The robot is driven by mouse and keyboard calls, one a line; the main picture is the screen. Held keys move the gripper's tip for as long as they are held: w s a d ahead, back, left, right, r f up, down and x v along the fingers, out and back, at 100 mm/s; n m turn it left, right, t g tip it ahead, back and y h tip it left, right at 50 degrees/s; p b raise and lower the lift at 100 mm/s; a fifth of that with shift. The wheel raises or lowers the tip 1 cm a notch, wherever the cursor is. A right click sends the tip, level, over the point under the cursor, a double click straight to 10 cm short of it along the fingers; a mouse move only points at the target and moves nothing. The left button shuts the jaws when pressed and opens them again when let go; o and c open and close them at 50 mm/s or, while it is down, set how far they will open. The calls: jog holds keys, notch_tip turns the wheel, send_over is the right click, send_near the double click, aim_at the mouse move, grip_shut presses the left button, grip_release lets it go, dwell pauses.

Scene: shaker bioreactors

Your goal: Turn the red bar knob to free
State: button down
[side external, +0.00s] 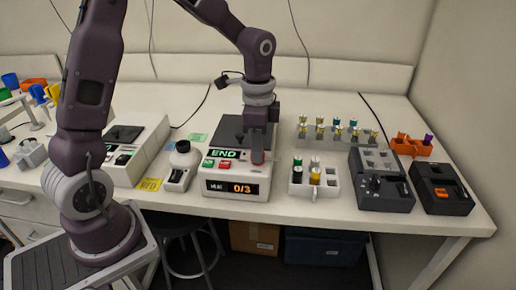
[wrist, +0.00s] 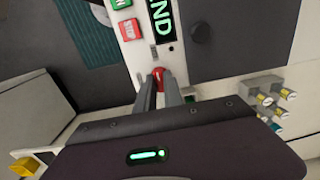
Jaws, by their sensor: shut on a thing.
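The red bar knob (wrist: 158,73) shows between my fingertips in the wrist view. It sits on the white front panel of the shaker (side external: 221,186), near the END sign (side external: 223,153). My gripper (side external: 258,158) points down at the right side of this panel and is shut on the knob. In the wrist view my gripper (wrist: 160,82) has a finger on each side of it. The fingers hide most of the knob, so I cannot tell its setting. A small display (side external: 241,188) below reads 0/3.
Red and green buttons (side external: 224,164) lie left of the knob. A white rack with vials (side external: 314,180) stands close on the right, with dark grey devices (side external: 383,182) beyond. A small white device (side external: 181,168) stands on the left. The table's front edge is near.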

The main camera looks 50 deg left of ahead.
dwell(0.4)
jog(key=c, duration=1.5)
grip_release()
jog(key=shift+o, duration=0.2)
jog(key=shift+r, duration=0.15)
notch_tip(320, 180, up, 6)
jog(key=shift+r, duration=0.45)
